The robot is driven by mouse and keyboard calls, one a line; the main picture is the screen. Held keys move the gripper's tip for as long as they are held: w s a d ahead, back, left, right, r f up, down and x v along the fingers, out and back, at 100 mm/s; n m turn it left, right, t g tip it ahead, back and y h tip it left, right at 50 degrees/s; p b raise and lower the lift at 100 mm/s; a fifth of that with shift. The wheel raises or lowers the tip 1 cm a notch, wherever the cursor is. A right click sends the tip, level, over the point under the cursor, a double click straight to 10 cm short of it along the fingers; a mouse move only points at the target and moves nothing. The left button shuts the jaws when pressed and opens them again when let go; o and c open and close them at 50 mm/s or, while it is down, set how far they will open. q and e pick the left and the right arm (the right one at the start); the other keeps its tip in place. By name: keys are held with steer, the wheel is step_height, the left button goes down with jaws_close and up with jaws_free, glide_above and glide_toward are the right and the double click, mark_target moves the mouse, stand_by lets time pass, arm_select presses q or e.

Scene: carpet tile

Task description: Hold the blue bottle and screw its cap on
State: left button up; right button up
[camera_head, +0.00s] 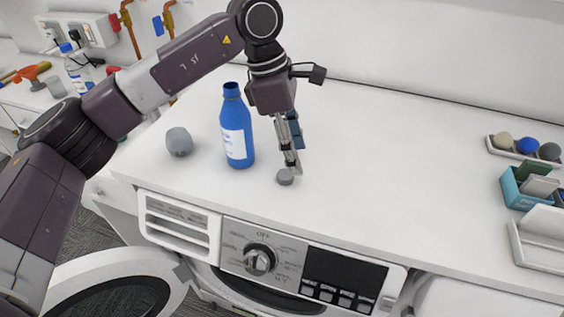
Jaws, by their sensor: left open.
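The blue bottle (234,125) stands upright on the white counter, with a white label on its side. Its neck is open at the top and no cap sits on it. A small grey round piece (285,177), which looks like a cap, lies on the counter to the right of the bottle. My left gripper (291,160) points down just above this grey piece, beside the bottle, with its jaws open. I cannot tell whether a fingertip touches the piece. My right gripper is out of view.
A grey rounded cup (179,141) stands left of the bottle. A washing machine (262,262) with an open door is below the counter's front edge. A teal box (520,188) and a tray of balls (526,150) are at the right. The counter's middle is clear.

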mark_target(281, 172)
arm_select(q)
steer(key=a, duration=0.1)
steer(key=w+a+y, duration=0.1)
steer(key=w+a, duration=0.1)
steer(key=shift+w+a+r+t+y, duration=0.1)
steer(key=shift+r+t+y, duration=0.2)
steer(key=shift+f, duration=0.1)
steer(key=shift+f+p, duration=0.45)
steer(key=shift+f, duration=0.75)
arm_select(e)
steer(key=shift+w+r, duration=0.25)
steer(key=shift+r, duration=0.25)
